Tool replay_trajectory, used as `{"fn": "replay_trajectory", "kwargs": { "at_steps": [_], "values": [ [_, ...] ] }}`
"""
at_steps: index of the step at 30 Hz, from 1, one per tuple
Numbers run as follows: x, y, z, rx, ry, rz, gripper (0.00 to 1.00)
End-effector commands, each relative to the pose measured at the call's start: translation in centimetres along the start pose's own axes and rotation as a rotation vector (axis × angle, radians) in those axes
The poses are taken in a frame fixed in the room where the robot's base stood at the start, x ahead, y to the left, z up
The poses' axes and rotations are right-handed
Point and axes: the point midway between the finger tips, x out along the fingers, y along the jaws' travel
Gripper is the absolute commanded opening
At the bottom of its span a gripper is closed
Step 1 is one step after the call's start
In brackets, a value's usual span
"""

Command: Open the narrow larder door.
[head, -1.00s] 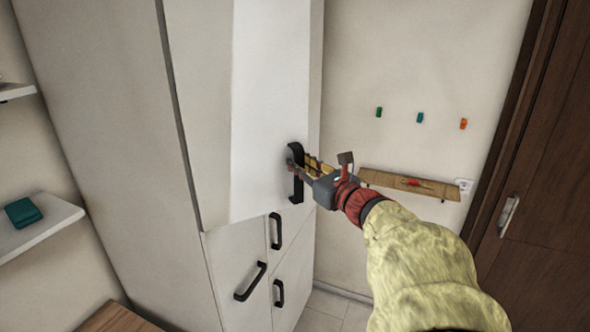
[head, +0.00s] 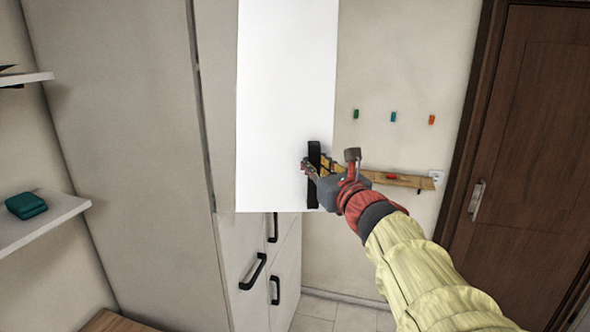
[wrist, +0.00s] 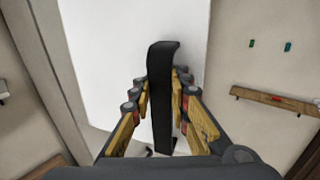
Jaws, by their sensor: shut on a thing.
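The narrow larder door (head: 285,95) is a tall white panel at the upper part of the pale cabinet. It stands swung out from the cabinet front, its lower edge clear above the lower doors. Its black bar handle (head: 314,190) is near the lower right edge. My gripper (head: 318,170) is shut on this handle. In the wrist view the dark handle (wrist: 162,95) runs upright between the two yellow-padded fingers (wrist: 161,92), with the white door (wrist: 110,60) behind it. My gripper hides part of the handle in the head view.
Lower doors with black handles (head: 253,272) are shut below. A wooden wall shelf (head: 405,181) and several coloured hooks (head: 393,117) are on the wall behind. A brown door (head: 535,130) is at the right. Shelves with a teal cloth (head: 26,205) are at the left.

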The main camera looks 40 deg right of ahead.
Motion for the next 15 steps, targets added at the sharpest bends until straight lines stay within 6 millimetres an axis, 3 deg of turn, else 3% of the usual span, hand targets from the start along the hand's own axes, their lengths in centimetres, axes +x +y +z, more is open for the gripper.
{"fn": "replay_trajectory", "kwargs": {
  "at_steps": [15],
  "values": [
    [-4.0, 2.3, 0.2, -0.003, -0.002, -0.003, 0.0]
  ]
}}
